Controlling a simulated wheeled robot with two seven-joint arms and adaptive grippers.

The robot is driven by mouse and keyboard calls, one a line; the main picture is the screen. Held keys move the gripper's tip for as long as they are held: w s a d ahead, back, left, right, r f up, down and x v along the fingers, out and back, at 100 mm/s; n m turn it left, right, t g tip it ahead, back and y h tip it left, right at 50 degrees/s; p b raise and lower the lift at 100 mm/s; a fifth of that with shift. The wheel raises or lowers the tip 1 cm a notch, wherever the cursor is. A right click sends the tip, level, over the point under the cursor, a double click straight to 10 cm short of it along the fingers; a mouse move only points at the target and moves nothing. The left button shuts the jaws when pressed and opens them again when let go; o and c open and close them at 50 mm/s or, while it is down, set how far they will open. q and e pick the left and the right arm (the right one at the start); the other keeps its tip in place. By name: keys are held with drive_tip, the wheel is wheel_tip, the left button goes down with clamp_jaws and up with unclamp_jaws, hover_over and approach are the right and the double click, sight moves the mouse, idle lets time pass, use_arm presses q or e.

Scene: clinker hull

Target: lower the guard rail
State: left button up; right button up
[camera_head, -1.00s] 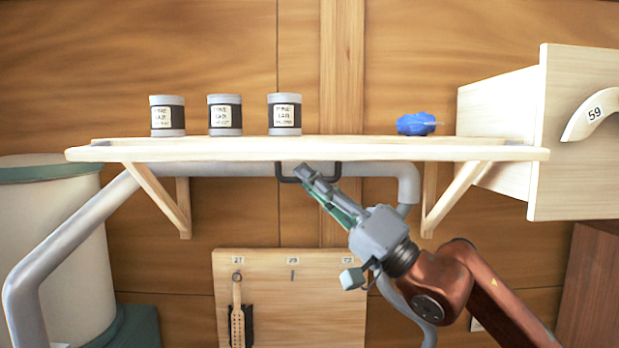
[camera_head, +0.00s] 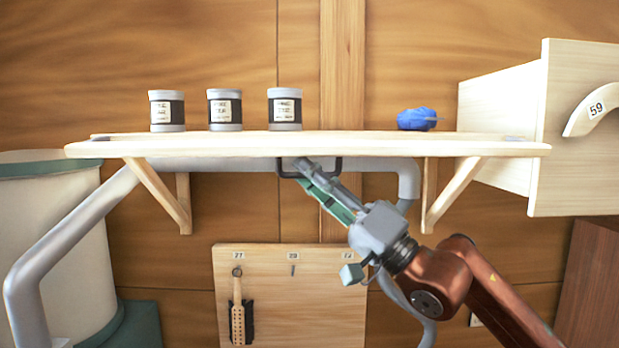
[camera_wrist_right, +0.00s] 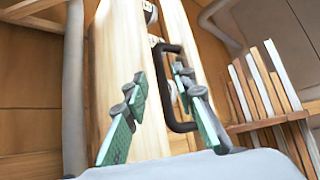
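The guard rail appears to be the long pale wooden strip (camera_head: 230,148) along the front of the shelf; it lies level. A dark bracket-shaped handle (camera_head: 338,166) hangs under its middle, and also shows in the right wrist view (camera_wrist_right: 167,105). My right gripper (camera_head: 308,172) is just below the strip, at the handle, pointing up and left. In the right wrist view its two green-padded fingers (camera_wrist_right: 158,90) are spread apart. The handle shows between them, close to the right finger, which partly covers it. Contact cannot be told. My left gripper is out of view.
Three labelled cans (camera_head: 225,110) and a blue lump (camera_head: 416,119) stand on the shelf. An open drawer (camera_head: 545,130) juts out at right. A grey pipe (camera_head: 70,235) runs under the shelf. A wooden pegboard (camera_head: 310,310) with a hanging brush is below.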

drive_tip(key=shift+s+d+f, duration=0.15)
drive_tip(key=shift+d+f, duration=0.05)
drive_tip(key=v, duration=1.1)
drive_tip(key=shift+s+d+f, duration=0.1)
drive_tip(key=shift+f, duration=0.05)
